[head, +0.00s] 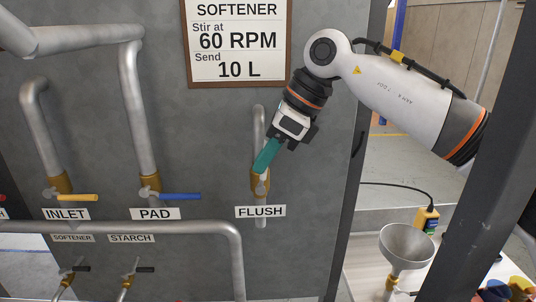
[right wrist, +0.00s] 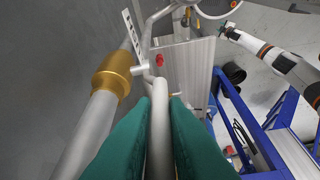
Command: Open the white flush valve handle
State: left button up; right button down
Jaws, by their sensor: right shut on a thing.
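The flush valve has a brass body (head: 260,182) on a vertical grey pipe above the FLUSH label (head: 260,212) in the head view. The brass body also shows left of centre in the right wrist view (right wrist: 114,72). My right gripper (head: 266,158) reaches down to this valve with teal fingers. In the right wrist view, the fingers lie on both sides of the white handle (right wrist: 160,135), and the gripper is shut on it. In the head view the fingers hide most of the handle. My left gripper (right wrist: 228,32) appears small in the right wrist view; its jaws are unclear.
Left of the flush valve are the yellow INLET handle (head: 82,197) and the blue PAD handle (head: 180,196). A thick grey pipe (head: 150,228) runs below them.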

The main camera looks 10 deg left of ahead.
jog(key=c, duration=1.4)
grip_release()
jog(key=shift+c, duration=0.2)
jog(key=shift+d+r, duration=0.3)
jog(key=shift+r, duration=0.15)
jog(key=b+v, duration=0.2)
jog(key=v, duration=0.9)
